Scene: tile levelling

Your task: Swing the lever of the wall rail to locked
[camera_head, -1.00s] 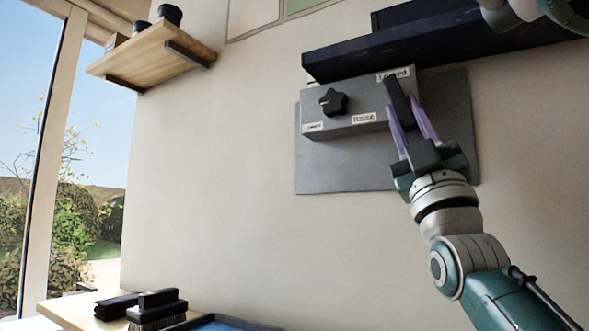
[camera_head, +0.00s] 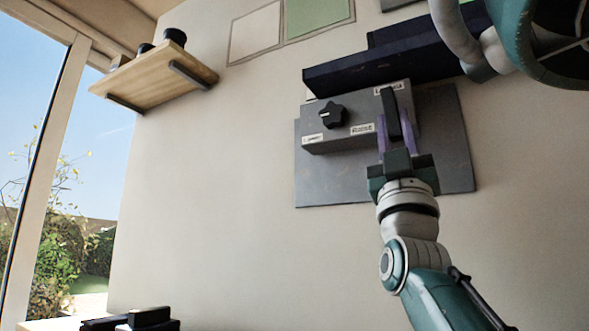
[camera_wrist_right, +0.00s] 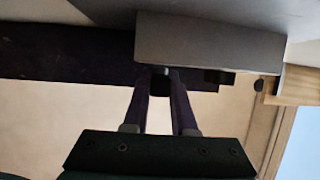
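The wall rail's grey box (camera_head: 345,108) is mounted on a grey back plate (camera_head: 455,150). Its black lever (camera_head: 393,115) is at the box's right end, near a label at the upper edge that seems to read "Locked" (camera_head: 388,87). Another label (camera_head: 362,129), hard to read, is at the lower edge. My right gripper (camera_head: 396,138) has its purple fingers on both sides of the lever's lower part and looks shut on it. The right wrist view shows the dark lever end (camera_wrist_right: 160,84) filling the gap between the fingers. My left gripper is not in view.
A black star-shaped knob (camera_head: 333,115) sits left of the lever. A dark shelf (camera_head: 375,70) runs just above the box. A wooden shelf (camera_head: 150,75) hangs at the upper left. The wall below the plate is clear.

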